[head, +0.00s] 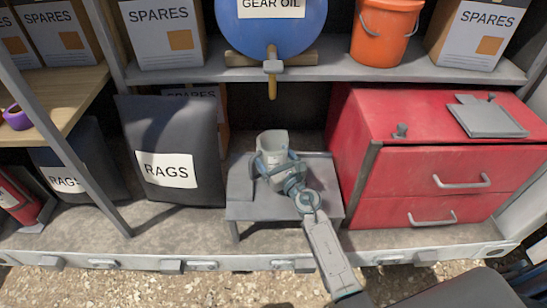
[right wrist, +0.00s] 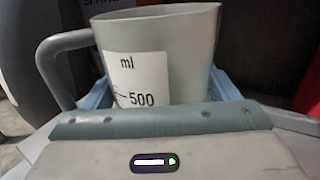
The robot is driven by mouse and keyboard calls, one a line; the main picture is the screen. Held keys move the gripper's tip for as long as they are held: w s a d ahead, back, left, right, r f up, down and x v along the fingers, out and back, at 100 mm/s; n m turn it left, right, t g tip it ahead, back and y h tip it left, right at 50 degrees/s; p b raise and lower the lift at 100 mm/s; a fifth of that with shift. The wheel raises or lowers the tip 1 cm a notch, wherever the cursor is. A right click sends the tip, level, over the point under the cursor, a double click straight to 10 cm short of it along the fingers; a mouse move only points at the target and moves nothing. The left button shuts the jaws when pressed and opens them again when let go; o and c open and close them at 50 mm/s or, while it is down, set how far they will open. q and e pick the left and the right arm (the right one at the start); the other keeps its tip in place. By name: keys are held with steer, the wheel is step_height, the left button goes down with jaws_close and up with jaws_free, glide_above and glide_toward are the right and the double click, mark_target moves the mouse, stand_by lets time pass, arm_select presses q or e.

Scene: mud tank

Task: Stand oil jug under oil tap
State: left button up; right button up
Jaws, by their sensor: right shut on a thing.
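The oil jug (head: 272,143) is a grey-white measuring jug with a handle and a white "ml 500" label. It is upright over a small grey stand (head: 255,209), below the oil tap (head: 272,80) on the blue gear oil drum (head: 270,25). My right gripper (head: 275,163) is shut on the jug. In the right wrist view the jug (right wrist: 185,50) stands between blue fingers, its handle at the left. I cannot tell whether its base touches the stand. My left gripper is not in view.
A red cabinet (head: 430,165) stands to the right of the stand. Black rags bags (head: 170,130) stand to the left. The shelf (head: 330,72) above bears the drum, an orange bucket (head: 386,30) and spares boxes (head: 160,35).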

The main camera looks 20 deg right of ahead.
steer(key=shift+f, duration=0.1)
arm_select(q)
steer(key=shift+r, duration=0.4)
arm_select(e)
steer(key=o, duration=0.9)
steer(key=shift+o, duration=0.2)
steer(key=v, duration=0.4)
steer(key=shift+s+d, duration=0.1)
steer(key=shift+s, duration=0.25)
steer(key=v, duration=0.6)
steer(key=shift+s+d, duration=0.1)
steer(key=shift+s, duration=0.5)
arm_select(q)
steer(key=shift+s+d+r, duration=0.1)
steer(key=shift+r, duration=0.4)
